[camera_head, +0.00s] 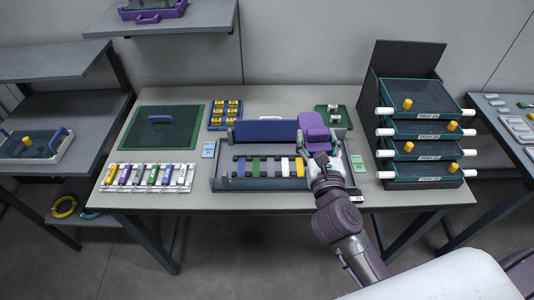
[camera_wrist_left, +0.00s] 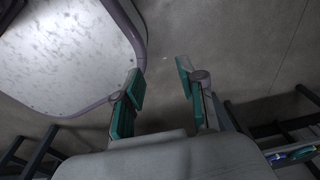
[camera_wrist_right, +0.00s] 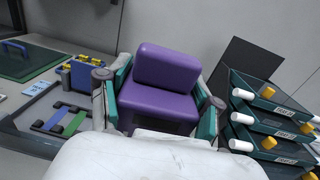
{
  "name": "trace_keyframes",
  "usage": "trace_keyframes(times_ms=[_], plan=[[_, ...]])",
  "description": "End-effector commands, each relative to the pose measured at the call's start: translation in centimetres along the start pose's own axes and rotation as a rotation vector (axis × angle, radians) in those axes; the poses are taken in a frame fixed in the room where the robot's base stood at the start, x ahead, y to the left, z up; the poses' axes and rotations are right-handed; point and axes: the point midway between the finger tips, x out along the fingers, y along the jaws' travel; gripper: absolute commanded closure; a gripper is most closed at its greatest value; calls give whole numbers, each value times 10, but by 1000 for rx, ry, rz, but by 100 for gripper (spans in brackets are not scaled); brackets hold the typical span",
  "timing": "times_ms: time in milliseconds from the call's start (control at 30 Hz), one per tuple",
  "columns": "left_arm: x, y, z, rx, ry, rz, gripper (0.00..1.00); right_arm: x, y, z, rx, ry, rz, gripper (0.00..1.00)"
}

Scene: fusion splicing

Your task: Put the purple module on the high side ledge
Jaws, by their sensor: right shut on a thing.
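The purple module (camera_head: 313,132) is held up above the right end of the slotted grey tray in the middle of the table. In the right wrist view the purple module (camera_wrist_right: 160,95) is a blocky, seat-like shape between the green finger pads. My right gripper (camera_head: 320,152) is shut on it. My left gripper is outside the head view; in the left wrist view (camera_wrist_left: 160,80) its fingers are apart with nothing between them. At the left, a bare upper grey ledge (camera_head: 50,60) stands above a lower shelf. A wall shelf (camera_head: 200,18) is higher, holding a purple case.
The grey tray (camera_head: 216,183) holds blue, green and white strips and a blue panel. A rack of labelled trays (camera_head: 420,128) stands at the table's right. A green lidded panel (camera_head: 160,128), a yellow-block box (camera_head: 225,113) and a white module strip (camera_head: 146,178) lie left.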

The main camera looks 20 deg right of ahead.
Motion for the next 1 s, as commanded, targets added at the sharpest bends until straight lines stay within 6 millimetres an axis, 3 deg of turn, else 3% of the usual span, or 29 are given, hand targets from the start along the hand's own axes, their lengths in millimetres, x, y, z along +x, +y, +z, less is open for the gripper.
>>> trace_keyframes(times_ms=[33,100,233,367,500,600,800,1000], plan=[[8,10,19,-1,-28,12,60,15,-3,-2,7,-3,-19,80],[9,23,36,-1,-52,28,60,28,-5,-1,11,6,-35,80],[10,40,52,1,-74,47,60,42,0,-5,15,17,-48,80],[14,35,43,2,-60,42,60,52,22,-20,17,21,-48,80],[23,23,17,2,-19,27,60,64,54,-40,17,20,-47,80],[28,18,8,-1,-4,20,60,73,73,-53,14,19,-48,80],[33,18,18,-2,-18,20,60,82,98,-67,14,18,-47,80],[38,21,33,-2,-39,23,60,83,102,-86,10,19,-48,80]])
